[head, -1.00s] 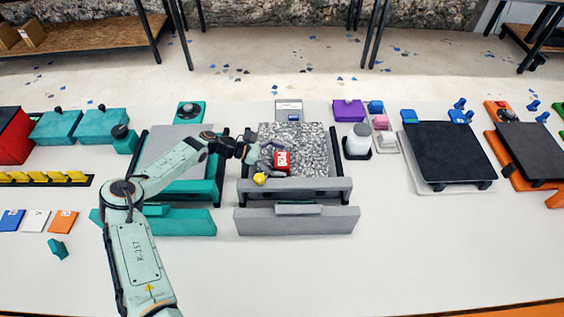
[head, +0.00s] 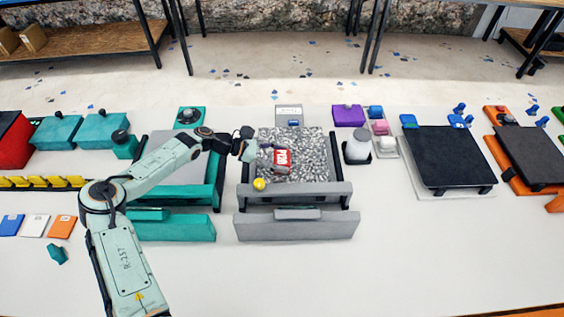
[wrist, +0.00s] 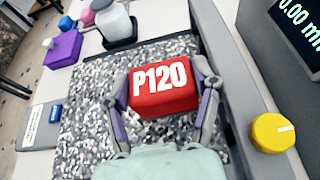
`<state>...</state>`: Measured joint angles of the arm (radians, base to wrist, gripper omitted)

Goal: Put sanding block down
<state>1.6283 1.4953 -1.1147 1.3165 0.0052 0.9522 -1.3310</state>
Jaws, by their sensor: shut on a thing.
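The sanding block is a red block marked P120 (wrist: 165,85) in white; it also shows in the head view (head: 282,160). My gripper (wrist: 160,92) is shut on it, with one finger on each side in the wrist view. In the head view my gripper (head: 268,153) is over the grey printer's speckled bed (head: 305,145), toward its front. The block is over this bed. I cannot tell whether it touches the bed or hangs a little above it.
The grey printer has a front rail with a yellow knob (head: 259,184) and a display (wrist: 295,30). A teal printer (head: 178,150) is on the left. Much of the speckled bed is clear.

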